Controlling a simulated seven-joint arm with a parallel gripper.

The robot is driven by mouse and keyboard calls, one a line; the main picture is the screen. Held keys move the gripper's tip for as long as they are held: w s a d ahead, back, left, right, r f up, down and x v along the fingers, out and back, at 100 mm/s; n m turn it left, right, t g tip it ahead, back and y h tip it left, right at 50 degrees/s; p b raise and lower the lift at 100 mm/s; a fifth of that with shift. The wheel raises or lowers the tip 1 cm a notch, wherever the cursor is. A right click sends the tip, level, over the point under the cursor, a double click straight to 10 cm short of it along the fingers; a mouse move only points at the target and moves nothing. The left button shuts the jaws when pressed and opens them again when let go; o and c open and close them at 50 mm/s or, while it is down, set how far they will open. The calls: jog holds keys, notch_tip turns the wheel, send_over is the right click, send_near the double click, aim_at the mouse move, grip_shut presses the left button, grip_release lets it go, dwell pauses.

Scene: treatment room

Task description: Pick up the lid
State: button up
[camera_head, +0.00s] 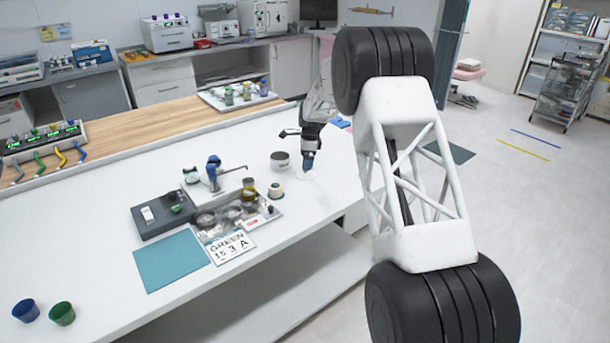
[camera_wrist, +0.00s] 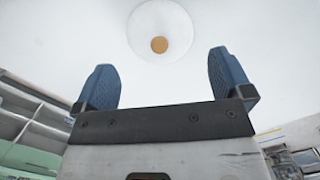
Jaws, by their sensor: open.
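The lid (camera_wrist: 163,22) is a pale round disc with a small tan knob near its middle, seen ahead of my fingers at the top of the wrist view. In the head view the lid (camera_head: 304,176) is a faint white disc on the white table, just below my gripper (camera_head: 308,165). My gripper, with its blue fingertips (camera_wrist: 162,64), is open with nothing between the fingers. It points down at the lid and looks apart from it. The exact height gap is hard to tell.
A grey metal pot (camera_head: 280,161) stands close left of my gripper. Further left are a small tan-and-white cup (camera_head: 275,190), a tray of metal bowls (camera_head: 214,233), and a device with a blue-topped arm (camera_head: 213,172). A bottle tray (camera_head: 237,103) sits behind. The table's right edge is near.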

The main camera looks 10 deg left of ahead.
aim_at(305, 172)
jog(key=shift+s+a+f, duration=0.1)
jog(key=shift+a+f, duration=0.05)
jog(key=shift+f, duration=1.15)
jog(key=shift+s+a+f, duration=0.1)
jog(key=shift+f, duration=1.2)
jog(key=shift+w, duration=0.1)
jog(key=c, duration=1)
jog(key=shift+f, duration=0.1)
jog(key=shift+c, duration=1)
